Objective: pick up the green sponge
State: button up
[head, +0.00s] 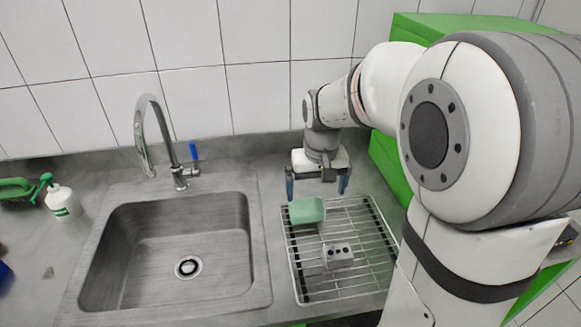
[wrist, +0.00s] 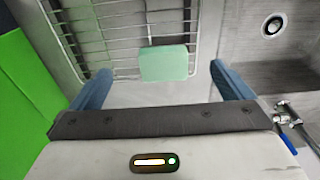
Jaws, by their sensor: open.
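The green sponge (head: 307,210) is a pale green block lying on the wire drying rack (head: 357,283), at the rack's back left part. In the wrist view the sponge (wrist: 164,63) shows at the upper middle, between and ahead of my fingertips. My gripper (head: 318,190) hangs with its fingers pointing down, just behind and above the sponge. Its two blue fingers are spread wide with nothing between them, and it also shows in the wrist view (wrist: 160,72). I see no contact between the fingers and the sponge.
A grey block with holes (head: 338,255) lies on the rack in front of the sponge. The sink (head: 170,250) with a tall faucet (head: 160,140) is to the left. A green panel (head: 390,165) is close on the right.

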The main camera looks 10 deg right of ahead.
jog(key=g+p, duration=0.1)
send_over(306, 203)
jog(key=f, duration=0.4)
jog(key=shift+s+d, duration=0.1)
jog(key=shift+d, duration=0.15)
jog(key=shift+f, duration=0.2)
jog(key=f, duration=0.2)
jog(key=f+p, duration=0.1)
jog(key=f, duration=0.4)
jog(key=shift+a+f, duration=0.2)
jog(key=shift+a, duration=0.05)
jog(key=shift+c, duration=0.3)
jog(key=c, duration=0.8)
